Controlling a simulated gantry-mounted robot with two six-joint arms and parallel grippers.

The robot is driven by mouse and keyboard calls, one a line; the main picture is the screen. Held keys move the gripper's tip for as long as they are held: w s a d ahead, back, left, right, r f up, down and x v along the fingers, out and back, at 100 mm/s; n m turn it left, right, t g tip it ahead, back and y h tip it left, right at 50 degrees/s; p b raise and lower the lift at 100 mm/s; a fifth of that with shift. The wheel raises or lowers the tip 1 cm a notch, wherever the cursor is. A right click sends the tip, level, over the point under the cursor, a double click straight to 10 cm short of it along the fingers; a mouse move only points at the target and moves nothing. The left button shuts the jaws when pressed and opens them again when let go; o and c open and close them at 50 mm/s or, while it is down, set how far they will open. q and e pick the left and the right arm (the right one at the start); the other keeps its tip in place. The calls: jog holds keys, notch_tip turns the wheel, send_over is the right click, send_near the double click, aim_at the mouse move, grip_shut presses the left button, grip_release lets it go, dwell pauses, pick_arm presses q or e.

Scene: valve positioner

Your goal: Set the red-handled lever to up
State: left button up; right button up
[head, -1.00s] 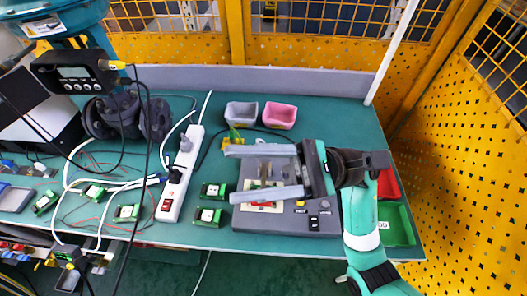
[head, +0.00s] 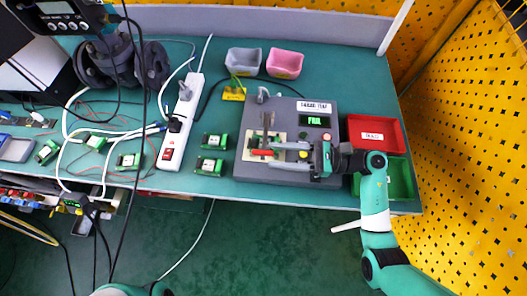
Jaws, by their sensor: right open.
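The grey control box (head: 320,172) stands at the table's front edge, with a cream plate (head: 252,140) on its left half. A red handle (head: 261,152) lies across the lower part of this plate. An upright metal lever piece (head: 267,122) shows just above it. My right gripper (head: 271,155) comes from the right, with its fingers open and level with the red handle. The fingertips are at or close to the handle's right end; I cannot tell whether they touch it. The fingers hide part of the plate. My left gripper is out of view.
A lit green display (head: 315,121) is on the box. A red bin (head: 374,134) and a green bin (head: 400,180) stand to the right. Grey (head: 243,61) and pink (head: 285,64) tubs are behind. A white power strip (head: 181,120) and cables lie left.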

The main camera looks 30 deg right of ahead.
jog(key=x, duration=0.4)
jog(key=shift+w+a, duration=0.1)
jog(key=shift+a, duration=0.05)
grip_shut()
dwell(1.2)
